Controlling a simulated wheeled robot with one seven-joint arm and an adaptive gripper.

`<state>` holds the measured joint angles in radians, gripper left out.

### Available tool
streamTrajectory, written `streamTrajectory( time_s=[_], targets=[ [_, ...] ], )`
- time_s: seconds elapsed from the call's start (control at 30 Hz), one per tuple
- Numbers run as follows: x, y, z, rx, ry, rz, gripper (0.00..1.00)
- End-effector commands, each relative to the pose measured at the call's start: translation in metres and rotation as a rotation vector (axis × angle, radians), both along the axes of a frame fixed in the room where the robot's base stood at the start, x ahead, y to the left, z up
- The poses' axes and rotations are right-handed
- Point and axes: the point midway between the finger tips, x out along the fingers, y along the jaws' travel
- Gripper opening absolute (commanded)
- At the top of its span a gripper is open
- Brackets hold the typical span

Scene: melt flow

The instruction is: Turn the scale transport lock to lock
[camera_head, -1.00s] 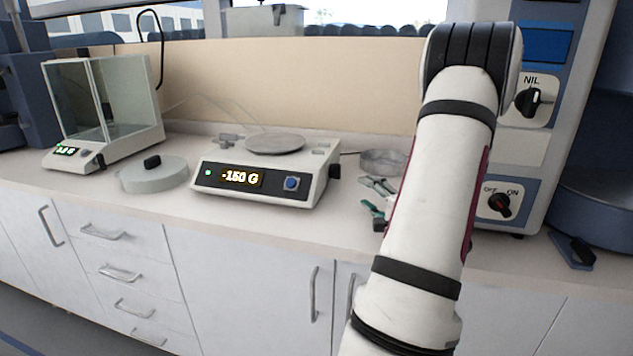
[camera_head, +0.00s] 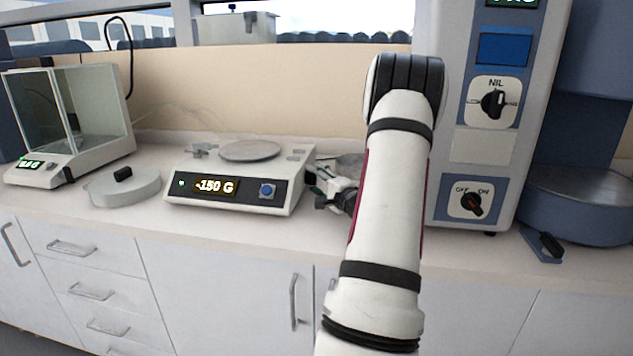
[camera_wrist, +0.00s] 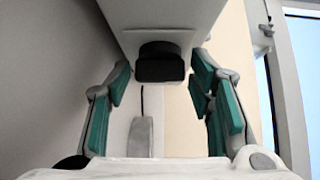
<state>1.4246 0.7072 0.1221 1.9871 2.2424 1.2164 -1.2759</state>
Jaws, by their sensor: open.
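The scale (camera_head: 240,177) stands on the counter left of my arm, its display reading -150 G. In the earlier head view a dark knob shows on its right side; in the head view now that spot is largely hidden by my gripper (camera_head: 325,192). In the wrist view a black knob (camera_wrist: 160,65), which looks like the transport lock, sticks out from a pale housing (camera_wrist: 165,18). My gripper (camera_wrist: 161,88) is open, with green finger pads to the left and right of the knob. I cannot tell whether either pad touches it. The lock's markings are not visible.
A glass-sided balance (camera_head: 70,110) and a round lidded dish (camera_head: 122,188) stand to the left. A tall instrument (camera_head: 482,150) with two dials stands close right of my arm. The counter's front strip (camera_head: 240,228) is clear.

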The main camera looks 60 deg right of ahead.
Motion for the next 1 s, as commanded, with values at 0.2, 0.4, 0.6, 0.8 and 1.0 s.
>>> streamTrajectory(
  time_s=[0.2,0.4,0.6,0.8,1.0],
  targets=[
    [0.0025,-0.0015,0.0000,0.000,0.000,0.000,0.48],
    [0.0024,-0.0012,-0.0001,0.000,0.000,0.000,0.28],
    [0.0023,-0.0012,-0.0001,0.000,0.001,0.000,0.12],
    [0.0024,-0.0009,0.0012,0.025,0.008,0.001,0.12],
    [0.0023,-0.0006,0.0041,0.113,0.035,0.002,0.12]
  ],
)
